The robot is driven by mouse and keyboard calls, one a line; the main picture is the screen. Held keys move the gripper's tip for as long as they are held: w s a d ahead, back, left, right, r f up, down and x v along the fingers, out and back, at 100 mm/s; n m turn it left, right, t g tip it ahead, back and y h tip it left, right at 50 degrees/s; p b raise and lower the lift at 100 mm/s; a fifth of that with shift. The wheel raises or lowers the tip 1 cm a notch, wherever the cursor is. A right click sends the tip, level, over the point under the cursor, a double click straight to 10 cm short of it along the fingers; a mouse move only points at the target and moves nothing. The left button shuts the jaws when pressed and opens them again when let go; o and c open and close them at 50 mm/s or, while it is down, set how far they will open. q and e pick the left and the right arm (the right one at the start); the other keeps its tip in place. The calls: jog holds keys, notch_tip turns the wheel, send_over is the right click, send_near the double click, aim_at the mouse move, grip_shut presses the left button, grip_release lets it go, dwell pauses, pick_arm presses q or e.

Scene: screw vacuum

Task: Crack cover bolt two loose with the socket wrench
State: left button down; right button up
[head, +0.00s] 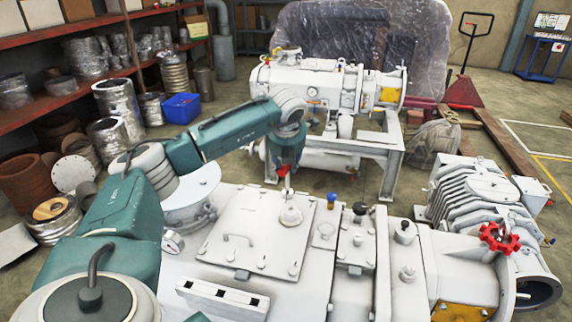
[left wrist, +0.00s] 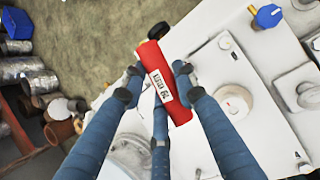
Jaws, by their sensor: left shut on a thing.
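My left gripper (head: 285,174) is above the back edge of the white cover plate (head: 250,213). In the left wrist view its fingers (left wrist: 159,72) are shut on a red tool handle (left wrist: 178,110) with a white label, which I take to be the socket wrench. A black round part (left wrist: 158,31) shows by the handle's far end. In the head view only a bit of red (head: 284,169) shows at the gripper. The plate carries a handle, a domed fitting (head: 291,215) and several small bolts. I cannot tell which is bolt two, or whether the wrench touches a bolt. My right gripper is out of view.
A blue-capped fitting (head: 331,200) and a black knob (head: 360,210) stand up right of the plate. A red handwheel (head: 499,238) is farther right. A gauge (head: 172,242) sits at the left. Another pump (head: 335,87) stands behind.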

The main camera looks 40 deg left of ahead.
pick_arm(q)
jog(key=shift+r+p, duration=1.65)
jog(key=shift+r, duration=0.85)
jog(key=shift+f, duration=0.1)
